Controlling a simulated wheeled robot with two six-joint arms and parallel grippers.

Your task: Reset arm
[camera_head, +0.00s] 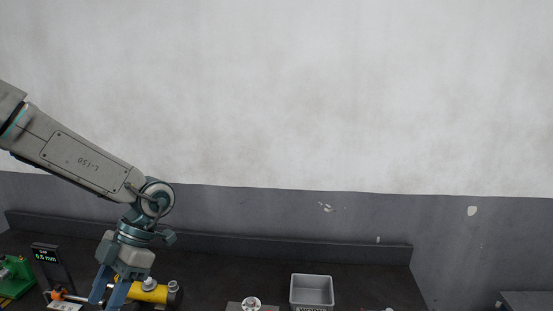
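My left arm comes in from the left, and its gripper (108,297) points down over the left part of the dark table (225,271). Its two blue fingers run down to the bottom edge of the head view, with a gap between them. I see nothing held between the visible parts of the fingers, but the lower ends are close to the frame edge. A yellow cylinder (150,292) lies just right of the fingers; I cannot tell whether they touch it. My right gripper is not in view.
A small display (47,258) reading 0.6 mm and a green device (14,272) stand at the far left. A grey bin (312,290) stands right of centre, beside a round metal part on a plate (251,303). A low ledge runs along the table's back.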

